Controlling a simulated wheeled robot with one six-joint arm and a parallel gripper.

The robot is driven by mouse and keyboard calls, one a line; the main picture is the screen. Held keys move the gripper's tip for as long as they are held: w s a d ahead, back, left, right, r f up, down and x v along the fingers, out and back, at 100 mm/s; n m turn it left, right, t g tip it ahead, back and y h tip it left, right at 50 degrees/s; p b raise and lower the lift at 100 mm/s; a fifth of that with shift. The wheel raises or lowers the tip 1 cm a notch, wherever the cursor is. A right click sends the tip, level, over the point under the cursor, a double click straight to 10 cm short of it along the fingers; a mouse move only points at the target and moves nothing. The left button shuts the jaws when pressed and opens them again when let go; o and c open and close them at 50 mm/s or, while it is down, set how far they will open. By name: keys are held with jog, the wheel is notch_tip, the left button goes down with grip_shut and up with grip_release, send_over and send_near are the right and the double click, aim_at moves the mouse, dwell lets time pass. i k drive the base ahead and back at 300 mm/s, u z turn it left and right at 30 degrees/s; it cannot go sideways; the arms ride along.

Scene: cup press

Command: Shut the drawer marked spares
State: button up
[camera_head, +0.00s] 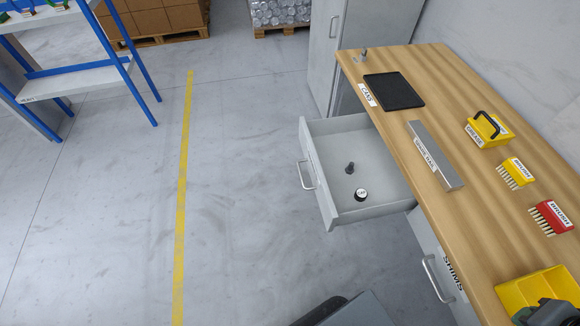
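A grey drawer (374,151) is pulled well out of the wooden-topped bench, to the left. Its front carries a metal bar handle (306,175) on the outer side. No marking can be read on this drawer from here, so I cannot tell that it is the spares one. Inside lie a small dark peg-like part (350,168) and a round black part with a white top (361,194). Another drawer front, marked SHIMS (453,279), looks shut nearer to me and has its own handle (437,278).
On the bench (440,75) are a black tray (394,91), a long grey block (435,156), a yellow handled box (489,130), yellow and red brushes and a yellow bin (532,288). Open floor (245,170) lies left of the drawer; a blue-framed shelf (75,80) stands beyond.

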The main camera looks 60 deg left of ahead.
aim_at(329, 146)
jog(key=u, duration=2)
jog(key=k, duration=0.95)
jog(key=u, duration=1.2)
jog(key=i, duration=0.95)
jog(key=z, duration=0.1)
